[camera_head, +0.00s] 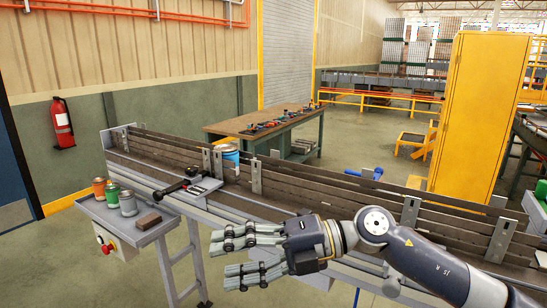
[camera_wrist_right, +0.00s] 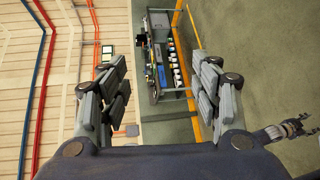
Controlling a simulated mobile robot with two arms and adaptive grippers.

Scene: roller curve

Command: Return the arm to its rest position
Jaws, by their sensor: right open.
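My right gripper (camera_head: 222,260) comes in from the right in the head view and hangs above the front side of the conveyor. Its two finger groups are spread apart with nothing between them. The right wrist view also shows this gripper (camera_wrist_right: 157,70) open and empty. A dark hand-like piece (camera_wrist_right: 290,128) at the right edge of the right wrist view looks like my left gripper; it is too small to tell its opening. No left arm shows in the head view.
The conveyor with plank side walls (camera_head: 300,187) runs diagonally beneath my right arm. Behind stand a workbench (camera_head: 262,121) with tools and a yellow cabinet (camera_head: 480,110). Floor at lower left is clear.

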